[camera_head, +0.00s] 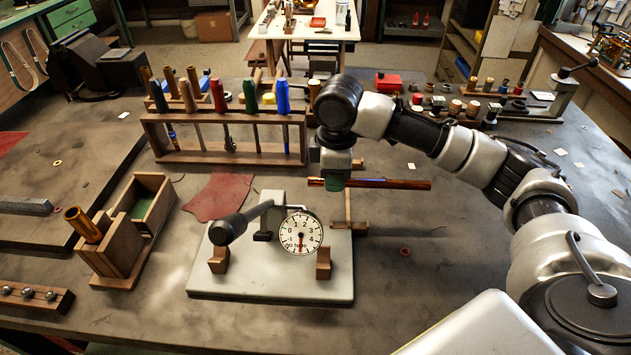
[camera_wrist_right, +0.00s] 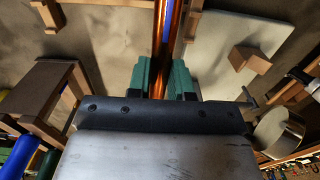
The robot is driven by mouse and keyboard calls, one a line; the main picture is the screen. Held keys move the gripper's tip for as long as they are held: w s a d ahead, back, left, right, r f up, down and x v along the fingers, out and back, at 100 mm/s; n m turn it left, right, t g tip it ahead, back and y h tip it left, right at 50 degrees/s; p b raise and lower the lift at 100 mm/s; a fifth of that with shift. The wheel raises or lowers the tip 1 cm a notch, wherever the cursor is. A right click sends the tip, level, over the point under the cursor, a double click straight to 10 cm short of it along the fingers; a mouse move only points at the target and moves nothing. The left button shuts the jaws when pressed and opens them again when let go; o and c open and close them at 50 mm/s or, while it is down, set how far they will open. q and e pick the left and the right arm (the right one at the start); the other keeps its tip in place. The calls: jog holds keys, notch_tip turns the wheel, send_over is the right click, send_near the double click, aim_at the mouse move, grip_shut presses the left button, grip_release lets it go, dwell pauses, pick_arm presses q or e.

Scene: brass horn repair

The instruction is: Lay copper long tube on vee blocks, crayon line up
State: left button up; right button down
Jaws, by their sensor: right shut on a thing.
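The copper long tube (camera_head: 395,184) lies roughly level above the bench, behind the pale plate (camera_head: 270,291). My right gripper (camera_head: 328,183) is shut on it near its left end in the head view. In the right wrist view the tube (camera_wrist_right: 159,45) runs between the green fingers (camera_wrist_right: 162,80), with a bluish stripe along its side; I cannot tell whether this is the crayon line or a reflection. Two wooden blocks, apparently the vee blocks, stand on the plate, one left (camera_head: 218,260) and one right (camera_head: 323,263), both empty. My left gripper is not in view.
A dial gauge (camera_head: 301,233) stands between the blocks, beside a dark-handled lever (camera_head: 229,229). A wooden tool rack (camera_head: 220,154) stands behind. A wooden box with a brass tube (camera_head: 83,222) is at left. A red cloth (camera_head: 218,197) lies behind the plate.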

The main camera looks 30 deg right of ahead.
aim_at(310, 195)
jog(key=w, duration=0.1)
jog(key=w+f, duration=0.1)
jog(key=w+a+f, duration=0.1)
jog(key=shift+w+f, duration=0.1)
jog(key=shift+w, duration=0.3)
jog(key=w+f, duration=0.2)
jog(key=w, duration=0.1)
jog(key=shift+a, duration=0.2)
jog(key=shift+w+f, duration=0.35)
jog(key=shift+w, duration=0.15)
notch_tip(310, 195, down, 3)
jog(key=shift+s+f+p, duration=0.1)
jog(key=shift+f+p, duration=0.05)
jog(key=shift+p, duration=0.35)
jog(key=shift+f, duration=0.25)
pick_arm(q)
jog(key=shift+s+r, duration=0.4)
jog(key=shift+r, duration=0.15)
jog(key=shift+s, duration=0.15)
pick_arm(e)
jog(key=shift+a+f, duration=0.1)
jog(key=c, duration=1)
grip_release()
